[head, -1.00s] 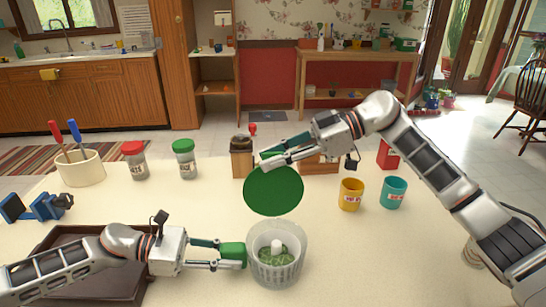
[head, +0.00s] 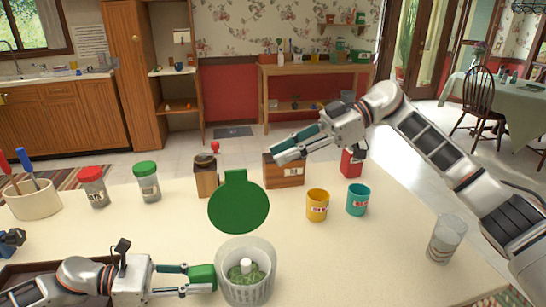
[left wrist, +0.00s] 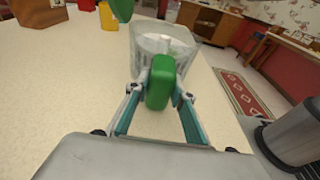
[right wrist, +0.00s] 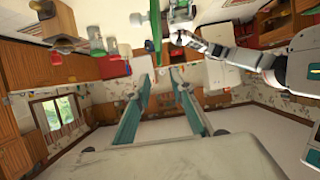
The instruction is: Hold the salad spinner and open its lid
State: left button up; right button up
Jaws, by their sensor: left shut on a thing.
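The salad spinner (head: 245,285) stands upright on the counter with a white see-through bowl and green leaves inside. Its round green lid (head: 238,208) stands raised, above and behind the bowl, with a tab at its top. My left gripper (head: 190,279) is shut on the spinner's green handle (head: 201,277), on the bowl's left side. The left wrist view shows the handle (left wrist: 161,82) between the fingers, in front of the bowl (left wrist: 165,45). My right gripper (head: 282,150) is open and empty, up and right of the lid, apart from it. Its fingers (right wrist: 162,88) show nothing between them.
A wooden box (head: 284,172), a yellow mug (head: 317,204) and a teal mug (head: 358,199) stand right of the lid. Jars with red and green caps (head: 146,181) stand left. A glass (head: 446,240) is at far right. The counter between is clear.

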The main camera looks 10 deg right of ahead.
dwell(0.3)
pick_arm(q)
jog(key=o, duration=1.2)
jog(key=shift+c, duration=0.2)
